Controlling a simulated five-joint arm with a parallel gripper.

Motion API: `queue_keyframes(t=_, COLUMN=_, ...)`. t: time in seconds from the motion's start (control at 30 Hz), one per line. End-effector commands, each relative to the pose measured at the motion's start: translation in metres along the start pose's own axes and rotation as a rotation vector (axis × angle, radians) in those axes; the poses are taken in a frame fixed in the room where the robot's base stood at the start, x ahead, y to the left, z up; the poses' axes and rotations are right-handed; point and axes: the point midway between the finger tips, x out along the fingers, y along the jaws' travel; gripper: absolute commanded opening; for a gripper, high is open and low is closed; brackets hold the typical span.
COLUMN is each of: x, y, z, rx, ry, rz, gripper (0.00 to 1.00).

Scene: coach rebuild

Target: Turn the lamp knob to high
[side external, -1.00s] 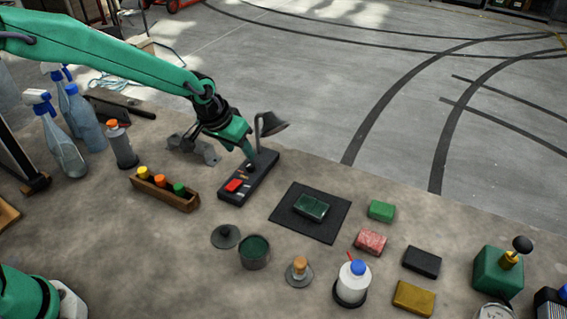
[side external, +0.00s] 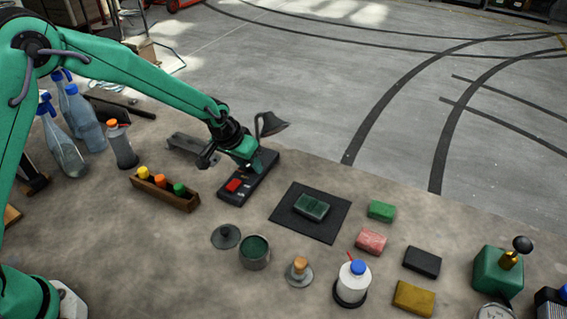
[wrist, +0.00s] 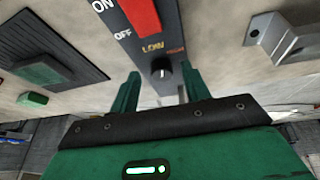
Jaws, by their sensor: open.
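A dark control box (side external: 265,184) lies on the bench, below the small lamp (side external: 272,124). In the wrist view its face (wrist: 131,37) carries a red switch (wrist: 141,14) marked ON and OFF, the word LOW and a small reddish label to the right of it. The black lamp knob (wrist: 161,69) sits just beyond LOW and has a pale mark; its exact setting is hard to read. My gripper (wrist: 158,88) is open, with a green finger on either side of the knob and gaps visible.
A dark mat (side external: 290,226) with a green block (side external: 312,207) lies right of the box. A wooden tray of capped bottles (side external: 165,193) stands to the left. A grey metal bracket (wrist: 285,38) is close by.

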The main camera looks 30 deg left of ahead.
Motion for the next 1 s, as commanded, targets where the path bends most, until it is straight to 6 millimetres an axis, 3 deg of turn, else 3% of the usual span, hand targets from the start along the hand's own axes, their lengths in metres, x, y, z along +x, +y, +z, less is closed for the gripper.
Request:
queue_keyframes(t=0.37, x=0.0038, y=-0.0003, z=0.0001, rx=0.000, ry=0.000, rz=0.000, gripper=0.47)
queue_keyframes(t=0.6, x=0.0037, y=0.0001, z=0.0001, rx=0.001, ry=0.000, rz=0.000, gripper=0.03)
queue_keyframes(t=1.0, x=0.0034, y=0.0001, z=0.0001, rx=0.105, ry=0.005, rz=0.001, gripper=0.03)
